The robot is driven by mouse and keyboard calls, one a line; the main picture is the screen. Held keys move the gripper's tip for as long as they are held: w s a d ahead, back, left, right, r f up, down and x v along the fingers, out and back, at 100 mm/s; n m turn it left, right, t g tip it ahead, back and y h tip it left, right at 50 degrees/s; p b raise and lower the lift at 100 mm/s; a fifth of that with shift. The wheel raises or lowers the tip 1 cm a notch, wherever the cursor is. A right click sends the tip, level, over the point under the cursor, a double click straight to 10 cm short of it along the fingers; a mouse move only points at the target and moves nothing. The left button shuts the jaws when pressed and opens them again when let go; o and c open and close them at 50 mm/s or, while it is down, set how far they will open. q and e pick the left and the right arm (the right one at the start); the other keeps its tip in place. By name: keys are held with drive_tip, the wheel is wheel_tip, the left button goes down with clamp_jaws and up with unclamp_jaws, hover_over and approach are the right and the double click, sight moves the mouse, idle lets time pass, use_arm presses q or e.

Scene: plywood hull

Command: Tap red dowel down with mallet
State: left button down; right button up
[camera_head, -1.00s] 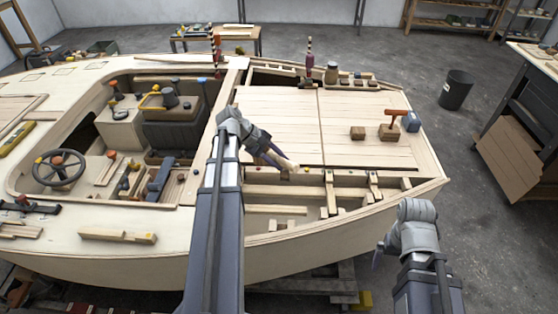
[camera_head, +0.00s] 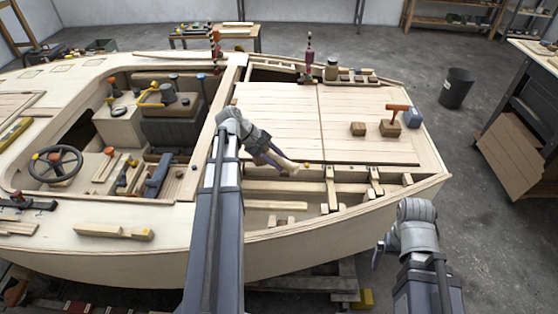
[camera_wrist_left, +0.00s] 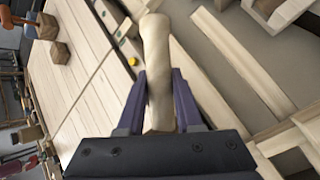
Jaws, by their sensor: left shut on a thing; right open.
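My left gripper (camera_head: 268,157) is shut on a pale wooden, handle-shaped thing (camera_wrist_left: 156,50), possibly the mallet's handle. In the head view this handle (camera_head: 286,164) points right, over the near edge of the planked deck. I cannot make out a mallet head. An orange-red bar (camera_head: 398,107) sits above a small wooden block on the right of the deck; it also shows at the top left of the wrist view (camera_wrist_left: 22,37). I cannot tell whether it is the red dowel. My right gripper (camera_head: 378,256) is open, beside the hull, and mostly hidden by its wrist.
The planked deck (camera_head: 275,115) is mostly clear. A loose wooden block (camera_head: 358,129) and a blue block (camera_head: 412,118) stand near the orange-red bar. Open framing (camera_head: 331,190) lies along the near side.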

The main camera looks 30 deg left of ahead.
use_arm(q)
wheel_tip(320, 180, down, 3)
drive_tip(key=shift+f+b, duration=0.2)
drive_tip(key=shift+b, duration=0.95)
wheel_tip(320, 180, up, 5)
drive_tip(key=p, duration=0.5)
drive_tip(key=shift+r, duration=0.15)
use_arm(e)
drive_tip(key=shift+r, duration=0.95)
use_arm(q)
wheel_tip(320, 180, up, 4)
drive_tip(key=p, duration=0.4)
drive_tip(key=shift+r+p, duration=0.15)
drive_tip(key=shift+p, duration=0.2)
use_arm(e)
wheel_tip(320, 180, up, 4)
